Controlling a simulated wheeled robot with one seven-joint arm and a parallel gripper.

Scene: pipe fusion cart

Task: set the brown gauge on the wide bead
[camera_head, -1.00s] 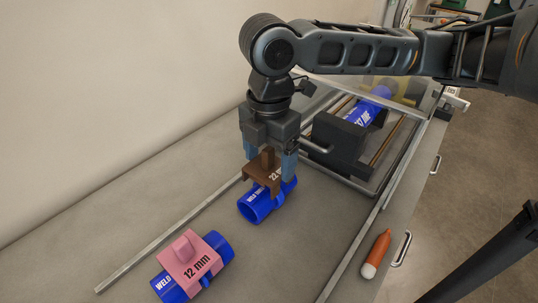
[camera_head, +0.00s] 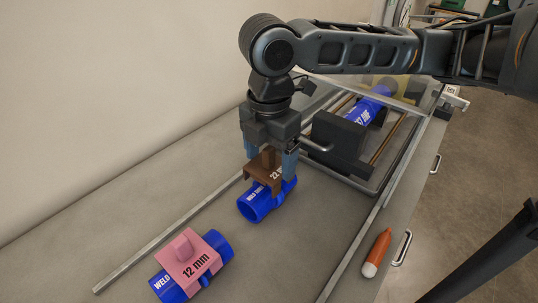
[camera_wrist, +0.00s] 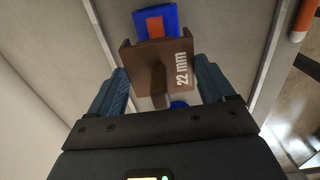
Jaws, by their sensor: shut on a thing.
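The brown gauge (camera_head: 262,174), marked 22 mm, is in my gripper (camera_head: 270,155), whose fingers stand on either side of its upright handle. It also shows in the wrist view (camera_wrist: 150,58). The gauge is over the middle of a blue weld pipe (camera_head: 254,208), low on it; whether it rests fully on the pipe is unclear. The bead under the gauge is mostly hidden. A second blue pipe (camera_head: 222,244) lies nearer, with a pink 12 mm gauge (camera_head: 192,260) sitting across it.
A metal rail (camera_head: 165,238) runs along the left of the cart top. The fusion machine (camera_head: 340,145), with a dark block and another blue pipe (camera_head: 362,112), stands behind to the right. An orange bottle (camera_head: 377,250) lies by the right edge. The surface between is clear.

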